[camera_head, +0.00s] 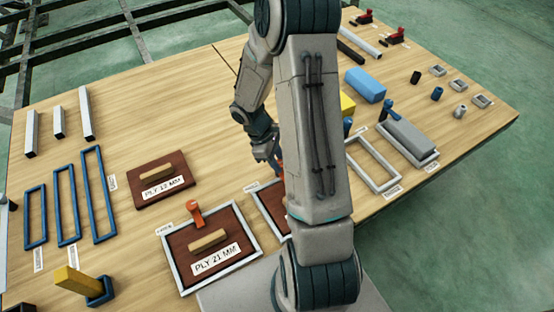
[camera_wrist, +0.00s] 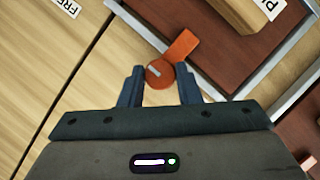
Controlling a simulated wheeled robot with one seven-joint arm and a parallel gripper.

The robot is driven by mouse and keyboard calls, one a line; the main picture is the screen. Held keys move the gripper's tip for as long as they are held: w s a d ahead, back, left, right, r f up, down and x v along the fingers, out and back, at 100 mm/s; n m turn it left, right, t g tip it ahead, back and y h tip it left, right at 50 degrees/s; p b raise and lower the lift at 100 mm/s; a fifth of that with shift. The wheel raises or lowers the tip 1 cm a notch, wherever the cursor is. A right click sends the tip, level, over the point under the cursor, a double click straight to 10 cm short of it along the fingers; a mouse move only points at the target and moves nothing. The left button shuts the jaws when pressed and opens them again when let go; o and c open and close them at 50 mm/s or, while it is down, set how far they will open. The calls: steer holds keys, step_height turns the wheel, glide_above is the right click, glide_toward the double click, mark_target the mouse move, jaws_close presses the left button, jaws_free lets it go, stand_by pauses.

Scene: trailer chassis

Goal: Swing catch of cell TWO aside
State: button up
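My gripper (camera_wrist: 160,70) points down at an orange catch (camera_wrist: 182,44). The catch's round head sits between the two fingertips, with small gaps at both sides, and its arm reaches up and right over the frame's edge onto a brown board (camera_wrist: 215,40). In the head view my gripper (camera_head: 268,156) is over the second framed cell (camera_head: 263,200), which my arm partly hides. Another orange catch (camera_head: 195,215) stands at the top edge of the left framed cell (camera_head: 180,278), which holds a board marked PLY 21 MM. The cell number labels are too small to read.
A loose PLY 12 MM board (camera_head: 140,172) lies left of my gripper. Blue frames (camera_head: 66,200) and grey bars (camera_head: 58,122) lie further left. An empty grey frame (camera_head: 385,180) and a grey block in a tray (camera_head: 410,138) are at right. Bare wood lies behind the cells.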

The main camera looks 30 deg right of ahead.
steer(key=shift+r+m+p, duration=0.1)
steer(key=shift+m+p, duration=0.2)
steer(key=shift+m, duration=0.1)
steer(key=m+g+y+p, duration=0.1)
steer(key=m+p, duration=0.1)
steer(key=shift+d+r+m, duration=0.1)
steer(key=shift+m, duration=0.3)
steer(key=m+y+p, duration=0.1)
steer(key=m, duration=0.1)
steer(key=m+p, duration=0.1)
steer(key=m, duration=0.1)
steer(key=shift+w+d+m+g+y, duration=0.1)
steer(key=shift+m+g+y, duration=0.2)
steer(key=shift+y, duration=0.1)
steer(key=m+y+p, duration=0.1)
steer(key=m, duration=0.1)
steer(key=m+y+p, duration=0.1)
steer(key=m, duration=0.2)
steer(key=shift+d, duration=0.15)
steer(key=m+t+y, duration=0.1)
steer(key=m, duration=0.3)
steer(key=shift+m+p, duration=0.3)
steer(key=shift+p, duration=0.05)
steer(key=shift+f+y, duration=0.2)
steer(key=shift+y, duration=0.1)
steer(key=o, duration=1)
steer(key=shift+d, duration=0.1)
